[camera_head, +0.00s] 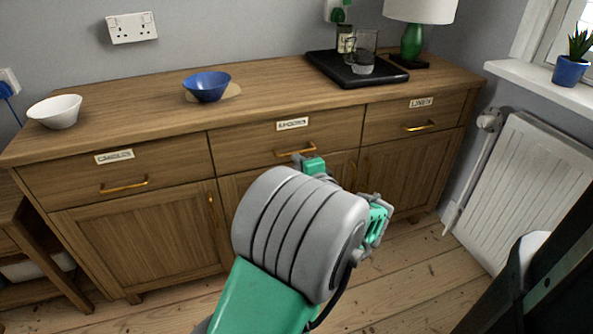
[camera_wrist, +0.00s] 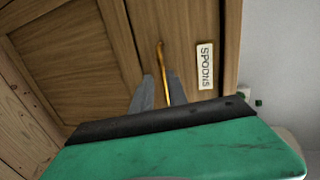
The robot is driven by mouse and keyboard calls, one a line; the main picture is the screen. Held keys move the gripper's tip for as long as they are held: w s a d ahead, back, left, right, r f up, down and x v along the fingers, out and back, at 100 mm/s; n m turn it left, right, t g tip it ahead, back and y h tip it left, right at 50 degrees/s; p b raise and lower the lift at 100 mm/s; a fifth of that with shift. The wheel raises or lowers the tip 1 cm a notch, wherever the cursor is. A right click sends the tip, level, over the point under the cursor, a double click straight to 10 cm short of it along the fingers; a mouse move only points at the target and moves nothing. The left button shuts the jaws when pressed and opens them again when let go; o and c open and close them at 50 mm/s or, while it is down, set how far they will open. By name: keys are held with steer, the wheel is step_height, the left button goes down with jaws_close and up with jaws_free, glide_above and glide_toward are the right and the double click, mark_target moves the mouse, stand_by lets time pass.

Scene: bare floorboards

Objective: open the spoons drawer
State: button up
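The spoons drawer (camera_head: 245,148) is the middle top drawer of a wooden sideboard and is closed. Its white label (camera_head: 292,124) reads SPOONS more clearly in the wrist view (camera_wrist: 204,65). Its brass bar handle (camera_head: 295,152) shows just beyond my gripper in the head view. In the wrist view the handle (camera_wrist: 161,58) runs between the two grey fingertips of my gripper (camera_wrist: 160,82). The fingers are apart, with narrow gaps beside the handle; I see no clear grip on it. In the head view my wrist hides the fingers.
A left drawer (camera_head: 75,183) and a right drawer (camera_head: 388,128) flank it, both closed. On top stand a white bowl (camera_head: 55,112), a blue bowl (camera_head: 207,87), a black tray (camera_head: 335,72) and a lamp (camera_head: 412,40). A radiator (camera_head: 535,190) is at the right.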

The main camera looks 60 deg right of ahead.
steer(key=shift+m+h, duration=0.3)
steer(key=shift+m, duration=0.1)
steer(key=x, duration=0.2)
steer(key=b+x, duration=0.1)
steer(key=x, duration=0.2)
steer(key=s+d+b+x, duration=0.1)
steer(key=x, duration=0.1)
steer(key=shift+d, duration=0.2)
jaws_close()
stand_by(0.8)
